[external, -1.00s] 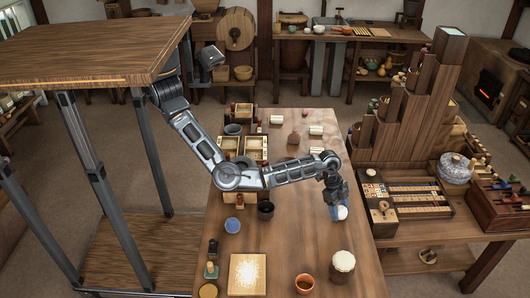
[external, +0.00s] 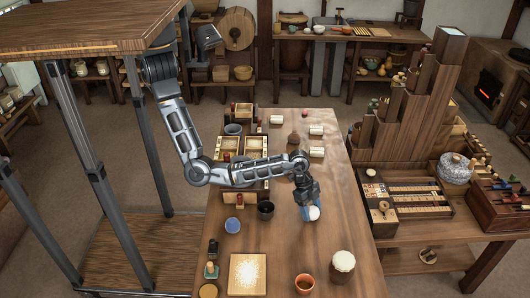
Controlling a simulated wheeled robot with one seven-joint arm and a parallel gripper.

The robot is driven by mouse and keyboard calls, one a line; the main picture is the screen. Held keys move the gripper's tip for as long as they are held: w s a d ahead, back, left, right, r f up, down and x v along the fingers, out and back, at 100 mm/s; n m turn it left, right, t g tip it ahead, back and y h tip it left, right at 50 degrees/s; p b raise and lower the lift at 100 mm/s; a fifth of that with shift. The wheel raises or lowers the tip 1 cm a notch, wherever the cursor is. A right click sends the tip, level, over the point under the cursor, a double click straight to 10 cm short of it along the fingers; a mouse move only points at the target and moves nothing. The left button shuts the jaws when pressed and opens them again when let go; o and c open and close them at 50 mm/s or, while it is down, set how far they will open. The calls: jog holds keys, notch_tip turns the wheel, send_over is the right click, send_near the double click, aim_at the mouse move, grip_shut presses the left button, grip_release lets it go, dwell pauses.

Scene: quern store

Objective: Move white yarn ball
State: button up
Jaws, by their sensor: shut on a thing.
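The white yarn ball (external: 314,213) is at the tip of my gripper (external: 309,207), over the middle of the long wooden table (external: 280,238). My gripper points down and is shut on the ball; a blue part shows beside the ball. The ball is partly hidden by the gripper. Whether it is lifted or touches the tabletop is hard to tell from this angle.
A dark cup (external: 266,210) and a blue cup (external: 232,225) stand left of my gripper. A pale square board (external: 248,274), a brown pot (external: 304,283) and a light jar (external: 342,266) are near the front. Wooden compartment boxes (external: 254,146) stand behind.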

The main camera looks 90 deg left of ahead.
aim_at(296, 219)
jog(key=shift+s+p, duration=1.75)
jog(key=shift+s, duration=1.55)
jog(key=shift+f, duration=0.1)
jog(key=o, duration=1.1)
jog(key=shift+r, duration=0.4)
jog(key=r, duration=0.4)
jog(key=shift+s+d, duration=0.25)
jog(key=shift+s, duration=0.05)
jog(key=s+d+r, duration=0.4)
jog(key=s, duration=0.1)
jog(key=s+d+r, duration=0.2)
jog(key=s+d, duration=0.1)
jog(key=shift+s+r+b, duration=0.1)
jog(key=shift+r+b, duration=0.05)
jog(key=shift+b, duration=0.25)
